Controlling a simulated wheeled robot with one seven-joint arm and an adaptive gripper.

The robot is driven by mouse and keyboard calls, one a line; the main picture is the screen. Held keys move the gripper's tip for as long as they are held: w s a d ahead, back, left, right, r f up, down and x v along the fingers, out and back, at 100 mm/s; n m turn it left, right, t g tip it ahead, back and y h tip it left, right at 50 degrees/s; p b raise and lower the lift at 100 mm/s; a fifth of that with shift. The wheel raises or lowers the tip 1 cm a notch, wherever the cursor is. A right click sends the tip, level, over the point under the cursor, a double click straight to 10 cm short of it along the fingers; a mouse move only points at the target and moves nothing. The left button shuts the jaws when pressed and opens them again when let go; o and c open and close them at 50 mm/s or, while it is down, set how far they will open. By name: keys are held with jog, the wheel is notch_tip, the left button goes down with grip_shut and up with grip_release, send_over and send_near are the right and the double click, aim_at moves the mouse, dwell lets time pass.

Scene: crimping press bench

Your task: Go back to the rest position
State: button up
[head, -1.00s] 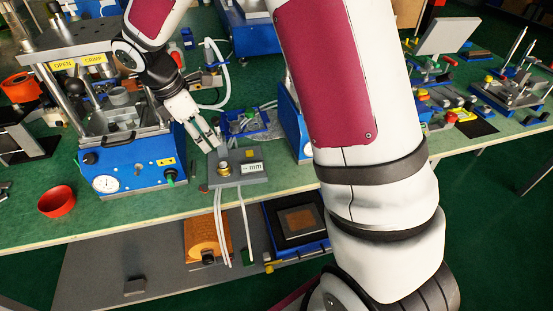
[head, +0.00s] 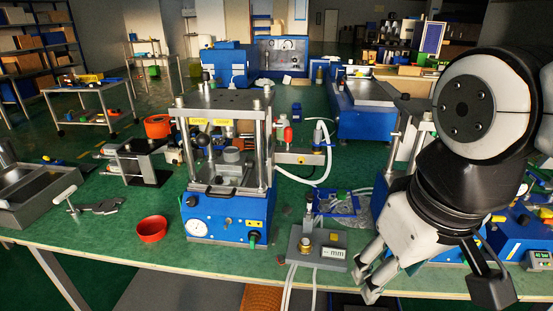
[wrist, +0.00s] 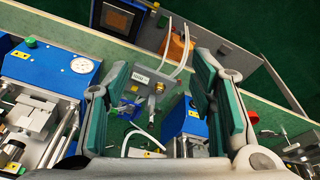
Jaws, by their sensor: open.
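My gripper (head: 372,272) hangs at the right of the head view, fingers pointing down and left, in front of the bench edge. In the wrist view my gripper (wrist: 160,100) shows two green-padded fingers spread wide with nothing between them.
A red bowl (head: 151,229) stands near the bench's front edge. A blue parts tray (head: 338,206) lies behind the grey box, with white hoses nearby. Blue machines (head: 365,112) stand further back.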

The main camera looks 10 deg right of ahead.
jog(key=shift+s+a+f+m, duration=0.15)
jog(key=shift+s+m, duration=0.15)
jog(key=shift+s, duration=0.2)
jog(key=shift+s+a+f+m, duration=0.15)
jog(key=shift+s+m, duration=0.15)
jog(key=shift+s, duration=0.2)
jog(key=shift+d+y, duration=0.1)
jog(key=shift+y, duration=0.2)
notch_tip(320, 180, up, 6)
jog(key=t+p, duration=0.1)
jog(key=p, duration=0.4)
jog(key=shift+t, duration=0.3)
jog(key=shift+w+r, duration=0.1)
jog(key=shift+w, duration=0.05)
